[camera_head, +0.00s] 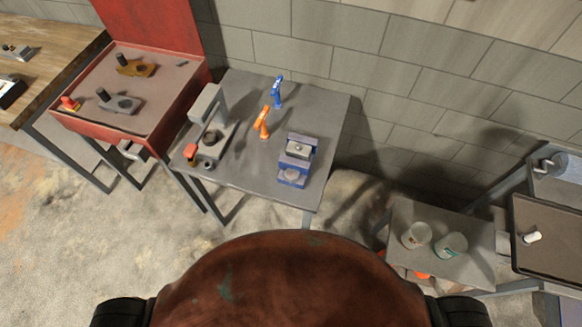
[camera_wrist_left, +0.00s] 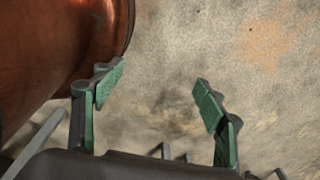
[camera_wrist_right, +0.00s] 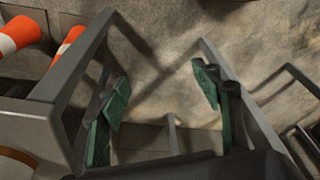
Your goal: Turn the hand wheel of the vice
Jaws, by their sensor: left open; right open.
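The blue vice (camera_head: 296,160) stands on the right part of the grey metal table in the head view, with grey parts on its top and front. A round grey part on its front (camera_head: 291,175) may be the hand wheel, but it is too small to tell. My left gripper (camera_wrist_left: 158,90) is open and empty above the concrete floor, beside my brown body. My right gripper (camera_wrist_right: 162,92) is open and empty near a grey table frame. Neither gripper shows in the head view, and both are away from the vice.
The grey table (camera_head: 238,165) also holds an orange tool (camera_head: 262,122), a blue tool (camera_head: 277,92) and a grey press (camera_head: 210,125). A red bench (camera_head: 150,92) stands left. A low table with two cups (camera_head: 416,235) stands right. Orange-white cones (camera_wrist_right: 20,35) are near my right gripper.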

